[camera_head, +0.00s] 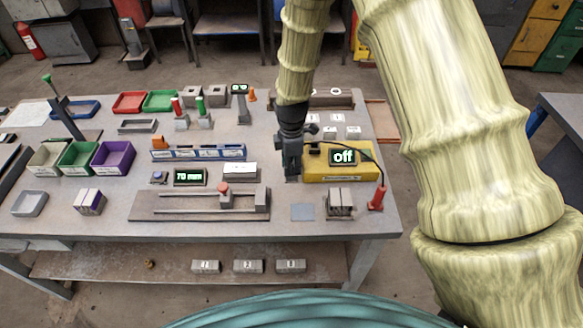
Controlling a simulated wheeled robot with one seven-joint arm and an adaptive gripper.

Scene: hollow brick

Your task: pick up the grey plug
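I cannot single out a grey plug for certain in the head view. My gripper (291,172) points down at the left end of a yellow box (342,174) with a display reading "off". The fingertips are small and dark, so I cannot tell whether they are apart, or whether they hold or hide something. Grey block-like pieces (340,202) stand in front of the yellow box. A black cable curves over the box toward a red upright piece (377,198) at its right.
A grey slide fixture (200,204) with a red knob and a "70 mm" display (189,177) lie to the left. Green (76,158) and purple (113,157) bins stand farther left. A flat grey square (303,212) lies near the front edge. Numbered blocks (248,266) rest on the lower shelf.

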